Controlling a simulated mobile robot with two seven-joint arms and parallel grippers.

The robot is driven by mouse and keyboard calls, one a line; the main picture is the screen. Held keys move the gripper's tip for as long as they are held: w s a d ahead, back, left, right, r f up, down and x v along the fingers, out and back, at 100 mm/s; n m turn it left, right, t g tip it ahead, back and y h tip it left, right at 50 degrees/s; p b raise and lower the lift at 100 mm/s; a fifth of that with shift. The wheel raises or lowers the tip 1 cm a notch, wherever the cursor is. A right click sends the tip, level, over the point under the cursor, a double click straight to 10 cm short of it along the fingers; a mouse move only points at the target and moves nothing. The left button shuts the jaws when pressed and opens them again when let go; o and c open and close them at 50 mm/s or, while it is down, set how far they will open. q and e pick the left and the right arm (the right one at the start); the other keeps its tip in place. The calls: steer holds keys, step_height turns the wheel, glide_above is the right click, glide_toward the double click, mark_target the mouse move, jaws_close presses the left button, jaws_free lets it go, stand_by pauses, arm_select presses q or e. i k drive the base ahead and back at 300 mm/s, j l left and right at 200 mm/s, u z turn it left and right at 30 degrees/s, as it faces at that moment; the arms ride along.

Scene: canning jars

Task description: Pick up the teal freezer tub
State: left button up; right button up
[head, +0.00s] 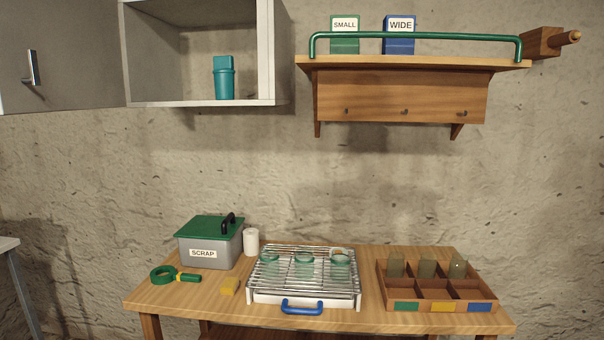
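A teal tub (224,78) with a lid stands upright inside the open white wall cabinet (195,103), on its bottom panel, right of the cabinet's middle. Nothing touches it or blocks it from the front. Neither of my grippers shows in the head view.
The cabinet's grey door (60,55) hangs open to the left. A wooden shelf (400,62) with a green rail holds SMALL and WIDE boxes at right. Below, a wooden table (375,318) bears a SCRAP bin (208,250), a wire rack (270,285) and a divided tray (437,304).

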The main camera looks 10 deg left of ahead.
mark_target(224, 70)
steer(key=j+u, duration=0.1)
steer(key=j, duration=0.95)
steer(key=i+j, duration=0.1)
steer(key=j, duration=0.95)
steer(key=j+u, duration=0.15)
steer(key=j, duration=0.9)
steer(key=i+l+u, duration=0.1)
steer(key=l, duration=0.25)
steer(key=i+l, duration=0.2)
steer(key=l, duration=0.15)
steer(key=i+l+u, duration=0.15)
steer(key=l, duration=0.2)
steer(key=i+l, duration=0.1)
steer(key=l, duration=0.25)
steer(key=i+l+u, duration=0.15)
steer(key=l, duration=0.2)
steer(key=l+u, duration=0.1)
steer(key=l, duration=0.25)
steer(key=i+l, duration=0.05)
